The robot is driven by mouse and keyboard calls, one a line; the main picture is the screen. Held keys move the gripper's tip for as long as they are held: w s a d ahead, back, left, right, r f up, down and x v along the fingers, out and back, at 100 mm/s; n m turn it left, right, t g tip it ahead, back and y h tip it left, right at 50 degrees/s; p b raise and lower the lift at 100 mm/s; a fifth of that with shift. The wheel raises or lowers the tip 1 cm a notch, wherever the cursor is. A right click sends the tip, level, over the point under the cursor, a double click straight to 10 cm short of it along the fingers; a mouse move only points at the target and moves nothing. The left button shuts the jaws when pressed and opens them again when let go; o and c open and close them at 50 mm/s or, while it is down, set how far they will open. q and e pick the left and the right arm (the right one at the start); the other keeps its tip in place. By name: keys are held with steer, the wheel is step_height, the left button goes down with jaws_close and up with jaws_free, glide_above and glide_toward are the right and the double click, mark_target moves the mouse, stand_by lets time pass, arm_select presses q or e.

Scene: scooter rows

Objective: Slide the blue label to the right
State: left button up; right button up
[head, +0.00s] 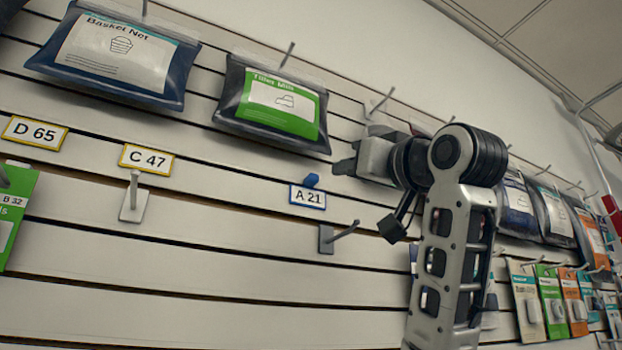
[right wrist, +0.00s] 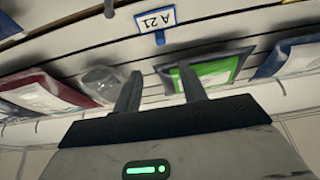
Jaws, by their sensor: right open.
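The blue label (head: 308,197), a white card reading A 21 with a blue border and a blue tab on top (head: 311,181), sits on a slat of the wall. In the right wrist view the label (right wrist: 154,18) appears upside down near the top, with its tab pointing down. My right gripper (head: 345,168) is to the right of the label and a little higher, apart from it. In the right wrist view its two fingers (right wrist: 160,88) are open with nothing between them. My left gripper is not in view.
Yellow-bordered labels C 47 (head: 147,159) and D 65 (head: 34,133) sit to the left. A hook (head: 340,238) sticks out just below right of the blue label. A green-labelled bag (head: 274,105) hangs above. The slat between C 47 and the blue label is clear.

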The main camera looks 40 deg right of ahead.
mark_target(316, 180)
steer(key=p+x, duration=0.5)
steer(key=x, duration=0.8)
steer(key=shift+w, duration=0.5)
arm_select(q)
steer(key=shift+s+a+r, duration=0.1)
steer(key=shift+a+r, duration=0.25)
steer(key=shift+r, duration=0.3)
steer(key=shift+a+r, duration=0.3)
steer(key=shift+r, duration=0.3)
arm_select(e)
jaws_close()
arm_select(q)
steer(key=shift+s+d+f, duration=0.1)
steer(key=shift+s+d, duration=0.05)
arm_select(e)
steer(key=shift+d, duration=0.15)
